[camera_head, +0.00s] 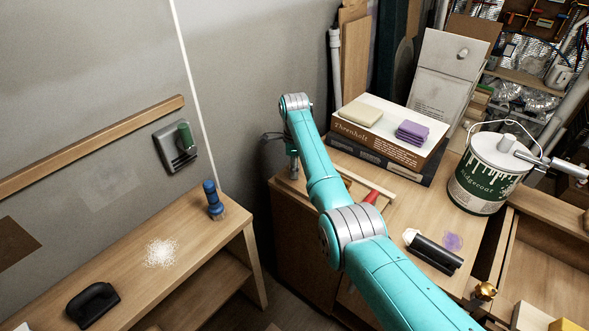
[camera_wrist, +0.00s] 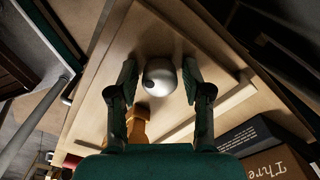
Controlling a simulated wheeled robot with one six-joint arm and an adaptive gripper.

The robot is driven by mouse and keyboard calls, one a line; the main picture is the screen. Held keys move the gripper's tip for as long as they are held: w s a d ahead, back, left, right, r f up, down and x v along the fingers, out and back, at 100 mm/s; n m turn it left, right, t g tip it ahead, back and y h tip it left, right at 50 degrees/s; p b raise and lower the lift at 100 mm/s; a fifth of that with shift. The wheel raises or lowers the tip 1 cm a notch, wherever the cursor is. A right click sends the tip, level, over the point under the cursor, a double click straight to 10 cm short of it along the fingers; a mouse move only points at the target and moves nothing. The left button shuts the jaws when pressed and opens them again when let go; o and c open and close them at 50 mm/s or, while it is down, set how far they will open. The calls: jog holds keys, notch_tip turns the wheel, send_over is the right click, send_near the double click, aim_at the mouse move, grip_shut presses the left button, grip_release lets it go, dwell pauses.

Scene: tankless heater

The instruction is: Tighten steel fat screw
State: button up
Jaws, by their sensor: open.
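In the wrist view, a fat rounded steel-coloured piece (camera_wrist: 160,77), which looks like the steel fat screw, stands on a light wooden board (camera_wrist: 190,28). A small dark spot shows on its lower left side. My gripper (camera_wrist: 159,78) is open, with one dark green finger to the left of the piece and one to its right. Narrow gaps show between the fingers and the piece, and the jaws hold nothing. In the head view, my gripper (camera_head: 292,168) points down at the far left corner of the workbench (camera_head: 400,215). The steel piece is hidden there.
An orange-brown object (camera_wrist: 138,122) lies just below the steel piece in the wrist view. Stacked books (camera_head: 388,135) with sponges stand right of my arm. A paint can (camera_head: 480,185) and a black roller-like tool (camera_head: 433,253) are further right. A grey wall (camera_head: 255,60) rises behind.

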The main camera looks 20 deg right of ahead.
jog(key=shift+n, duration=1.2)
grip_shut()
jog(key=m, duration=0.7)
jog(key=shift+o, duration=0.2)
grip_release()
jog(key=shift+r, duration=0.15)
jog(key=shift+r, duration=2.4)
